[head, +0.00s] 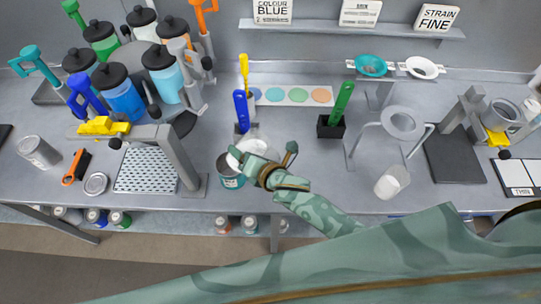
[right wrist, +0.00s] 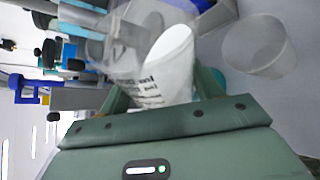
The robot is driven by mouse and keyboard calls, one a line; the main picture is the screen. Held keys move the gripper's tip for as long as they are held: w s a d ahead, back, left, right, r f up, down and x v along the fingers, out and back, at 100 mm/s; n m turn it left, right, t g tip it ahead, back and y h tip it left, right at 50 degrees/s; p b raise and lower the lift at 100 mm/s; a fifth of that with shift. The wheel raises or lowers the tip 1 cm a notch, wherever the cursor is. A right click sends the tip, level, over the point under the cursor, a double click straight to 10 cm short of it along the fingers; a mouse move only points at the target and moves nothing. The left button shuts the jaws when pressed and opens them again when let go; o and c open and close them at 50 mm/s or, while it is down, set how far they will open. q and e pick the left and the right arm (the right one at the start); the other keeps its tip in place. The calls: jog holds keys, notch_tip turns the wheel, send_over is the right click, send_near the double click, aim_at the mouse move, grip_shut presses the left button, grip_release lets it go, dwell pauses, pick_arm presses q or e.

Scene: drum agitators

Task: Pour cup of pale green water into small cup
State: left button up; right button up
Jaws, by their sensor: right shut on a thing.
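My right gripper (head: 272,163) is at the middle of the bench, shut on a white cup (head: 252,146) with dark print. In the right wrist view this cup (right wrist: 168,65) sits between the fingers and looks tilted. I cannot make out its contents or any pale green water. A teal-sided can (head: 231,179) stands just left of and below the held cup in the head view. A translucent, whitish cup (head: 392,183) stands apart to the right, near the front edge. The left gripper is not in view.
Several black-lidded bottles (head: 123,97) stand at the back left. A perforated plate (head: 146,170) lies under a grey stand. A ring stand (head: 402,123) and a black block holding a green-handled tool (head: 341,104) stand right of the gripper. Bench is clear around the translucent cup.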

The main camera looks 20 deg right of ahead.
jog(key=shift+s+a, duration=0.1)
dwell(0.4)
dwell(0.3)
jog(key=shift+m, duration=0.3)
jog(key=shift+b, duration=0.35)
jog(key=shift+y, duration=0.3)
jog(key=shift+a, duration=0.1)
jog(key=shift+f, duration=0.1)
jog(key=shift+b, duration=0.3)
